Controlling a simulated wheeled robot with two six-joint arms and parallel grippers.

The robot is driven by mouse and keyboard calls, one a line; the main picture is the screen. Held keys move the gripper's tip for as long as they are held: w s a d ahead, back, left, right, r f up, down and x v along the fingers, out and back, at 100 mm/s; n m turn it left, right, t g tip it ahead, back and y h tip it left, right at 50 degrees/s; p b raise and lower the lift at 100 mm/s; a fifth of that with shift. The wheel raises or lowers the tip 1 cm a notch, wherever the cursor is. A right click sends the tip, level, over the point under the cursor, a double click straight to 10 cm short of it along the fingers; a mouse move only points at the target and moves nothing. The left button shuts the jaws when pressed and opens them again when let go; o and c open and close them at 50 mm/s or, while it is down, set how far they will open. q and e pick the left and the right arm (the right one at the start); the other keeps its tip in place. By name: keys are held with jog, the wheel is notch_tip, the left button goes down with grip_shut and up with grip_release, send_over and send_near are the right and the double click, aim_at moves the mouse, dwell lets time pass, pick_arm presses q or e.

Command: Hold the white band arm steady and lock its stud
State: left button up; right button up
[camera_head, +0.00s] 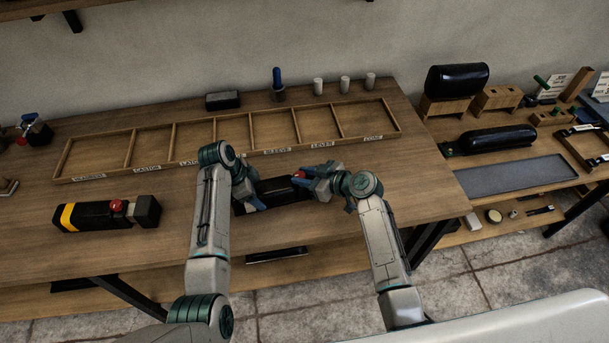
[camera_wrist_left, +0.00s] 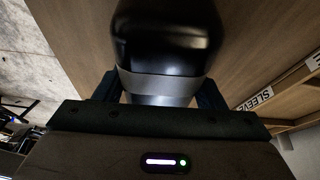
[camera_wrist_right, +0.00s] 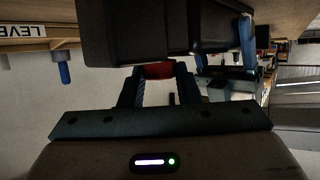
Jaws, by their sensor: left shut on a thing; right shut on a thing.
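The white band arm (camera_head: 275,188) is a black block lying on the bench between my two grippers. Its pale band (camera_wrist_left: 160,85) shows in the left wrist view. My left gripper (camera_head: 250,195) is shut around the arm at its banded end, one finger on each side. The red stud (camera_head: 299,175) is at the arm's right end. It also shows in the right wrist view (camera_wrist_right: 157,70), between the blue fingers. My right gripper (camera_head: 305,182) is shut on this stud from the right. Much of the arm is hidden behind my grippers, and the stud's lock state cannot be told.
A yellow-banded black arm (camera_head: 70,216) with its own red stud lies on the left. A labelled wooden divider tray (camera_head: 160,178) runs along the back. A blue-handled tool (camera_head: 277,80) and white pegs (camera_head: 345,83) stand behind it. Black cushions (camera_head: 457,80) are on the right bench.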

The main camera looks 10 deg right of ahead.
jog(key=o, duration=1)
jog(key=shift+d, duration=0.1)
jog(key=v, duration=1.2)
pick_arm(q)
jog(key=o, duration=1.7)
jog(key=shift+c, duration=0.2)
